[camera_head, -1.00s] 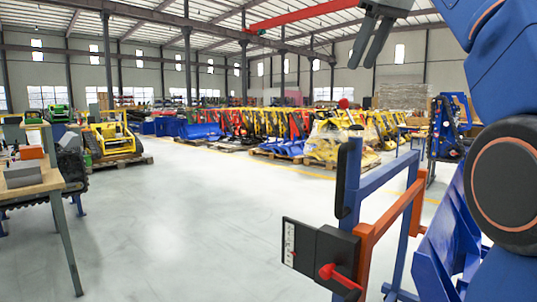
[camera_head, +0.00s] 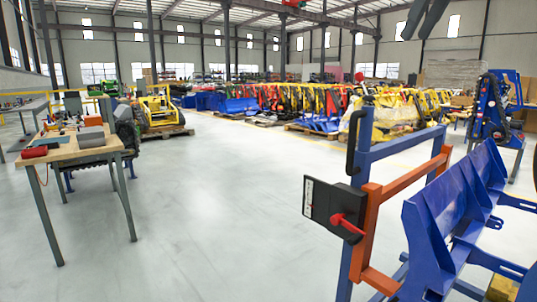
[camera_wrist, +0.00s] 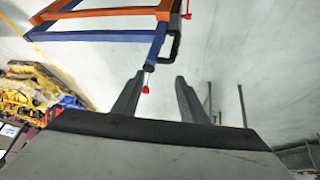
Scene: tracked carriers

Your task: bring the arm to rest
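My gripper (camera_wrist: 159,76) shows in the wrist view with its two grey fingers apart and nothing between them. In the head view, only the dark fingers of my gripper (camera_head: 415,38) show at the top edge, right of centre. They are high above the floor and touch nothing there. The rest of my arm is outside the head view. In the wrist view, a blue and orange frame lies beyond the fingertips.
A blue frame with an orange section (camera_head: 372,225) and a black box with a red handle (camera_head: 322,202) stands close at right. Beside it is a blue bucket-like part (camera_head: 440,215). A wooden-topped workbench (camera_head: 75,153) stands at left. The floor between is clear.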

